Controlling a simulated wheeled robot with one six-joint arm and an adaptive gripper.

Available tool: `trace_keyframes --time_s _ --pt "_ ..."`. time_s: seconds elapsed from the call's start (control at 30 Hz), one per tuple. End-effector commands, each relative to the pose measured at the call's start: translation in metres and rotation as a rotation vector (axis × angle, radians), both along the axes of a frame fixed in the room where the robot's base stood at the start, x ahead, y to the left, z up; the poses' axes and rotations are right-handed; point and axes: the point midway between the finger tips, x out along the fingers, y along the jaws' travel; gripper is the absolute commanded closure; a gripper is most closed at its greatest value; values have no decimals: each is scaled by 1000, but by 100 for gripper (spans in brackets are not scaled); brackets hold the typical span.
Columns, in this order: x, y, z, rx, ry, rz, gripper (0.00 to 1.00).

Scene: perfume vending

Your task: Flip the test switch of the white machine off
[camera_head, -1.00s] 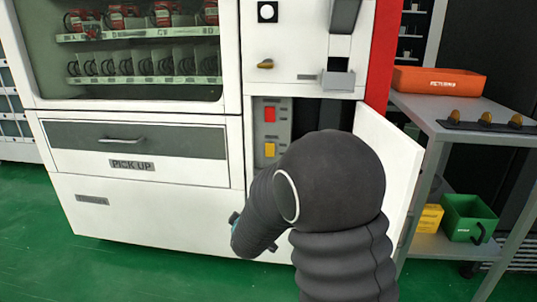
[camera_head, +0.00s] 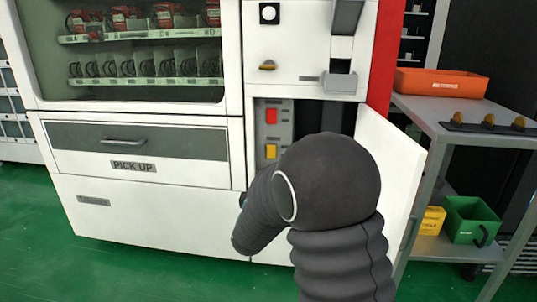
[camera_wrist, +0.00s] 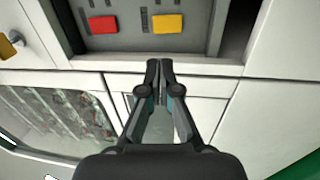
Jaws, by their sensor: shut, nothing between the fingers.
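The white machine (camera_head: 150,215) fills the left and middle of the head view. Its small door (camera_head: 390,165) stands open at the right of a recess. Inside is a grey panel (camera_head: 285,133) with a red switch (camera_head: 271,116) above a yellow switch (camera_head: 271,151). Which one is the test switch I cannot tell. In the wrist view the red switch (camera_wrist: 103,25) and yellow switch (camera_wrist: 168,24) show beyond my gripper (camera_wrist: 159,65). My gripper is shut and empty, its tips just short of the recess's edge, nearest the yellow switch. My arm hides most of it in the head view.
A grey shelf table (camera_head: 460,130) stands at the right with an orange tray (camera_head: 440,82) on top. A green bin (camera_head: 470,218) and a yellow box (camera_head: 432,219) sit on its lower shelf. The open door is close to my arm's right side.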

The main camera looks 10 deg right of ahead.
Motion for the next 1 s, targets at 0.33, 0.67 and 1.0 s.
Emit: trace_keyframes --time_s 0.33,0.67,1.0 --pt "26 -9 3 2 -2 -1 100" --pt "84 -27 9 2 -1 -1 100" --pt "126 -41 15 1 1 1 100"
